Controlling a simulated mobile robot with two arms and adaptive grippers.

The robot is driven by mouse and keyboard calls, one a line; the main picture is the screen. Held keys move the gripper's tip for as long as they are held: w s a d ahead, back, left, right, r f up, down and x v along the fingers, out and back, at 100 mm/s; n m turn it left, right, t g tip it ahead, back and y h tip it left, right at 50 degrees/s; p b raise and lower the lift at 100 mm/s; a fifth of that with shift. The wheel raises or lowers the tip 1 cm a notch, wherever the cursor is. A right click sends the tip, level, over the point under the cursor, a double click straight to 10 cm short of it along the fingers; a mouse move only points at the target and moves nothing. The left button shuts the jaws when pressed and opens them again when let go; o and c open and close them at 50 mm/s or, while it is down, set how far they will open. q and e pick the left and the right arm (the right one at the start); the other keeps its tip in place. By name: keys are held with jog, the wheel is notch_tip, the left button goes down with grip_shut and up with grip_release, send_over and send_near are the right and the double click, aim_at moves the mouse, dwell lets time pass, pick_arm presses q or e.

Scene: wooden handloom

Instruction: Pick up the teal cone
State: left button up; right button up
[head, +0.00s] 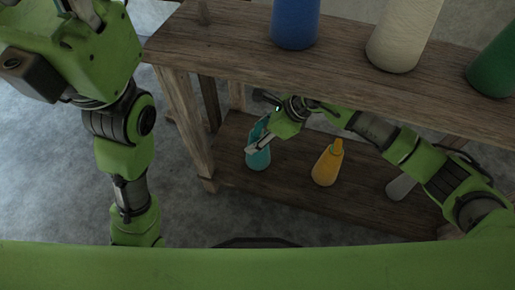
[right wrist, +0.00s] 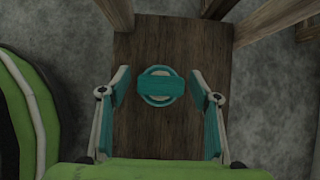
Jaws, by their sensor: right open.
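The teal cone (head: 259,160) stands on the lower wooden shelf near its left end. My right gripper (head: 257,138) is at the cone's upper part and hides some of it in the head view. In the right wrist view the teal cone (right wrist: 158,87) is seen end-on, between the two spread fingers of my right gripper (right wrist: 160,76). A gap shows on each side of it there. The part of my left gripper (head: 84,12) that shows is at the top left, cut off by the frame edge and far from the cone; its opening is unclear.
A yellow cone (head: 327,167) stands right of the teal one on the lower shelf, with a pale cone (head: 400,187) farther right, partly behind my arm. The upper shelf (head: 215,45) overhangs, bearing blue (head: 295,22), cream (head: 402,35) and green (head: 495,65) cones. A wooden post (head: 185,120) stands left.

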jog(key=c, duration=1.6)
grip_shut()
jog(key=shift+r, duration=0.15)
